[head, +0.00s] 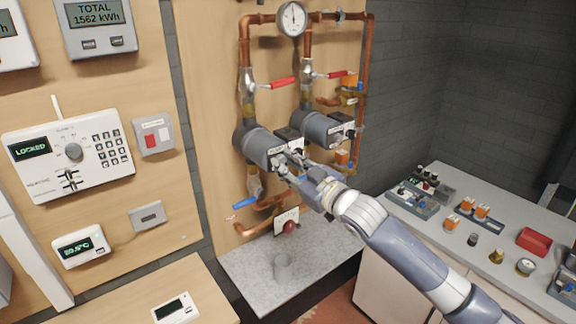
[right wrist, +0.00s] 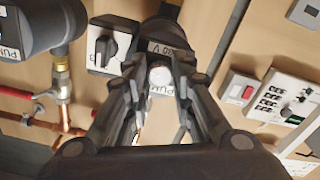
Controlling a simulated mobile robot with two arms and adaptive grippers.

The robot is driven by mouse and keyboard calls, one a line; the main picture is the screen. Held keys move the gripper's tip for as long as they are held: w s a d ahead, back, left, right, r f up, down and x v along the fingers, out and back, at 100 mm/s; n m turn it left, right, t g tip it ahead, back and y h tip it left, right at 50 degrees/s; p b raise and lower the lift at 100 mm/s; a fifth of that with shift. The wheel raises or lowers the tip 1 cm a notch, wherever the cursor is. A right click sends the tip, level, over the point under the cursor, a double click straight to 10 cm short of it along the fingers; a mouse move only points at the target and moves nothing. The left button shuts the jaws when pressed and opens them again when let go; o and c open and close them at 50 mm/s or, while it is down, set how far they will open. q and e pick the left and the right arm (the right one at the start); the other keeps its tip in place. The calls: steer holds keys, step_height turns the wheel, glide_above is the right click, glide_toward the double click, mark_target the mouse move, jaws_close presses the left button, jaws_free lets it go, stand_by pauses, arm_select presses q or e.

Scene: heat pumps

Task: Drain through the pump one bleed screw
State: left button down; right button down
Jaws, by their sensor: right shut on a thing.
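Pump one (head: 255,143) is the nearer grey cylinder on the copper pipework, at the left in the head view. My right gripper (head: 285,165) is at its front face and hides part of it. In the right wrist view my right gripper (right wrist: 159,92) is shut on the bleed screw (right wrist: 159,75), a round silver head in the middle of the pump face. A black rotary switch (right wrist: 103,50) sits beside it. My left gripper is out of view.
The second pump (head: 318,127) sits close at the right. Red levers (head: 283,82) are above and a blue lever (head: 245,203) is below. A red knob (head: 290,227) hangs over the shelf (head: 325,258).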

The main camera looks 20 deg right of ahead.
steer(key=shift+f, duration=0.15)
steer(key=c, duration=1.4)
jaws_free()
steer(key=shift+o, duration=0.2)
steer(key=v, duration=1.2)
